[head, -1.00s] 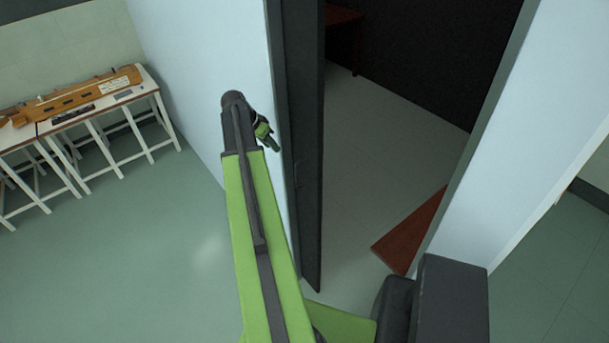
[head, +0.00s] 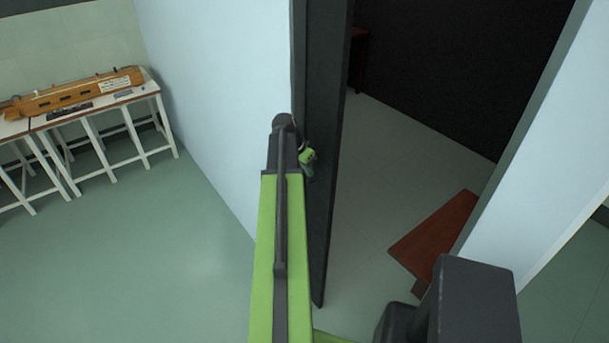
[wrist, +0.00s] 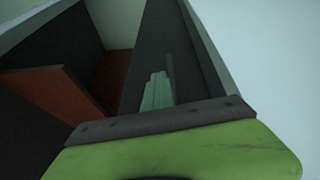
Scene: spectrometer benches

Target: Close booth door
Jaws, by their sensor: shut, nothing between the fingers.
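The dark booth door (head: 335,140) stands open at the left side of the doorway, seen at a steep angle in the head view. My gripper (head: 308,170) is shut and empty, beside the door's left face; I cannot tell if it touches. In the wrist view the shut greenish fingers (wrist: 157,92) point toward a dark panel (wrist: 165,45) that seems to be the door. I cannot make out a handle, and my arm hides part of the door's lower left side.
The booth's dark interior (head: 440,70) has a red-brown board or bench (head: 435,235) near the right side of the doorway. A pale wall (head: 215,90) runs left of the door. White-legged tables (head: 85,115) with a wooden instrument (head: 75,95) stand far left. Floor (head: 150,260) between is clear.

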